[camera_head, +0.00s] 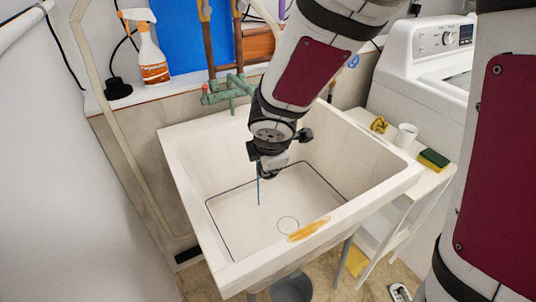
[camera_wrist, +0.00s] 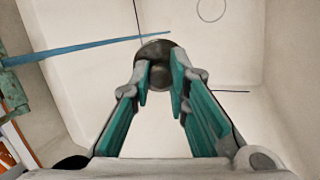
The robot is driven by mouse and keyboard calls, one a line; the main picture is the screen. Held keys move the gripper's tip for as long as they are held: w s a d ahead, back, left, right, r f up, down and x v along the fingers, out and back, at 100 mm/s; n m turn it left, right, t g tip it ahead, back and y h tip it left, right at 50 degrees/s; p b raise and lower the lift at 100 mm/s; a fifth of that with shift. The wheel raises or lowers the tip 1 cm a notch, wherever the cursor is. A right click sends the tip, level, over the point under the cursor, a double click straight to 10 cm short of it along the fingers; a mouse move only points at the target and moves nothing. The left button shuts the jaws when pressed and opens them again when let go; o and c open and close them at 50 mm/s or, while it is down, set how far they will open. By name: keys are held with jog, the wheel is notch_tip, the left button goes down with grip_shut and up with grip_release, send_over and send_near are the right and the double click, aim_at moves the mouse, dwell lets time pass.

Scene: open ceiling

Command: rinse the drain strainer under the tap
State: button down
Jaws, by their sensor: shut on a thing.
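My gripper (camera_head: 268,170) hangs inside the white sink (camera_head: 180,160), above its floor. In the wrist view my gripper (camera_wrist: 161,80) has its green-padded fingers closed on the dark, round metal drain strainer (camera_wrist: 156,50). The strainer is hard to make out in the head view. The green tap (camera_head: 232,88) is at the back wall, partly behind my arm. A thin blue water stream (camera_head: 258,190) shows beside my gripper. In the wrist view the stream (camera_wrist: 90,48) runs up to the strainer's far edge; I cannot tell whether it touches. The drain ring (camera_head: 288,224) is on the sink floor.
An orange-brown stain (camera_head: 308,229) marks the sink's front rim. A washing machine (camera_head: 425,85) stands behind. A spray bottle (camera_head: 151,55) stands back left.

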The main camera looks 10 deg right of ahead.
jog(key=w+a+f+p, duration=0.1)
jog(key=w+p, duration=0.3)
jog(key=w, duration=0.9)
jog(key=shift+w+a+f, duration=0.15)
jog(key=shift+w+f, duration=0.25)
jog(key=shift+f, duration=0.5)
dwell(0.4)
jog(key=shift+w+d, duration=0.1)
jog(key=shift+d, duration=0.45)
jog(key=shift+a, duration=0.15)
jog(key=shift+a, duration=0.45)
jog(key=shift+d, duration=0.2)
jog(key=shift+d, duration=0.4)
